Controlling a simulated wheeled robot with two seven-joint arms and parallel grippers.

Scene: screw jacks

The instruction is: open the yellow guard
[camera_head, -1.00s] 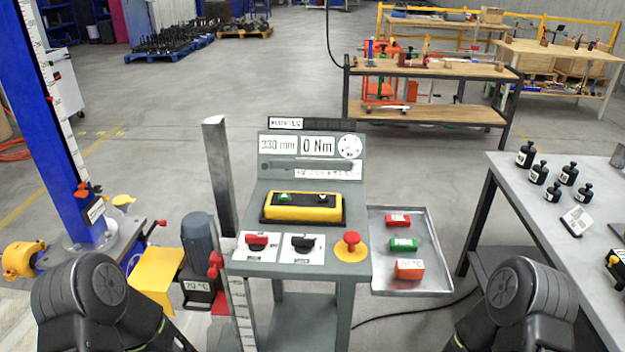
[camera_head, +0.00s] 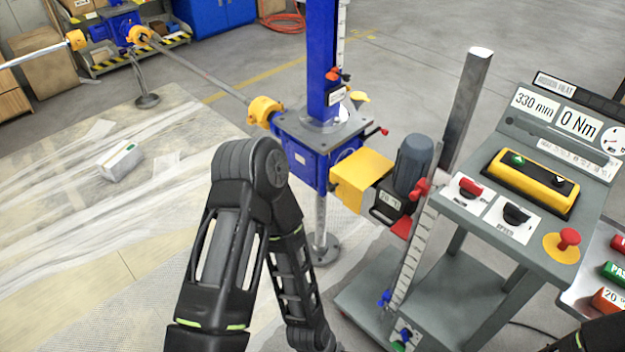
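The yellow guard (camera_head: 362,178) is a box-like cover between the blue screw jack gearbox (camera_head: 305,150) and the grey motor (camera_head: 412,165). It looks closed, with its top and near side showing. My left arm (camera_head: 250,230) stands in front of the jack, left of the guard and apart from it in the picture. Its forearm runs down out of the bottom edge, so the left gripper is hidden from view. Only a dark bit of my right arm shows at the bottom right corner; the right gripper is out of view.
A control console (camera_head: 470,225) with knobs, a yellow button box (camera_head: 530,182) and a red mushroom button (camera_head: 568,238) stands right of the motor. A grey post (camera_head: 466,105) rises behind. A shaft (camera_head: 200,75) runs to another jack. A white box (camera_head: 120,160) lies on the floor sheeting.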

